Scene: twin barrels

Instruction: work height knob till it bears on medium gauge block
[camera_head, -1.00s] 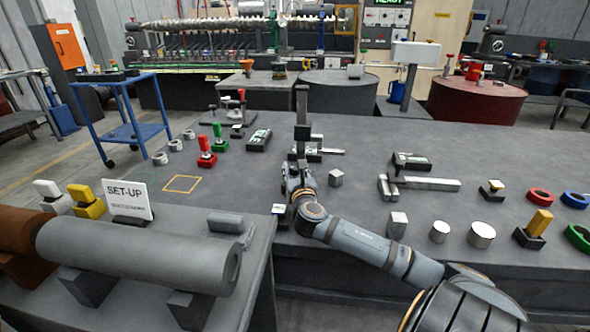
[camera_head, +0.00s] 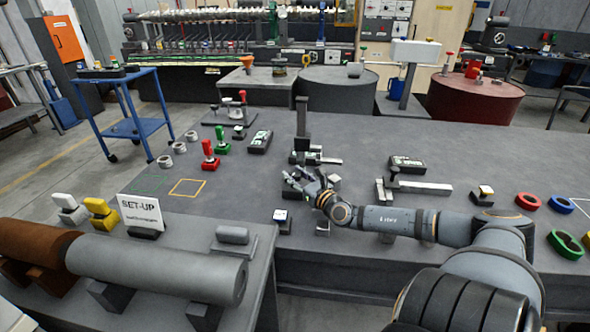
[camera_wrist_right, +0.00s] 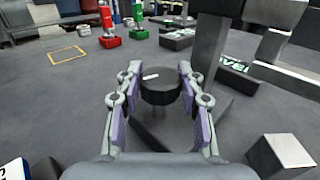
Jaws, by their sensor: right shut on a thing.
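The height knob (camera_wrist_right: 160,86) is a dark round knob with a white mark, low at the foot of a dark upright column (camera_wrist_right: 208,50) in the right wrist view. My right gripper (camera_wrist_right: 158,90) is shut on the knob, a finger on each side. In the head view the column (camera_head: 302,118) stands behind my right gripper (camera_head: 290,180), which hides the knob. A grey metal block (camera_wrist_right: 282,155) sits right of the gripper, partly hidden in the head view (camera_head: 335,182). I cannot tell which block is the medium one. My left gripper is not in view.
A flat digital gauge (camera_head: 260,141) lies left of the column, and a caliper-like tool (camera_head: 420,187) lies right. Red (camera_head: 209,155) and green (camera_head: 221,140) stamps stand beyond a yellow square outline (camera_head: 187,189). A SET-UP sign (camera_head: 140,212) stands at left.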

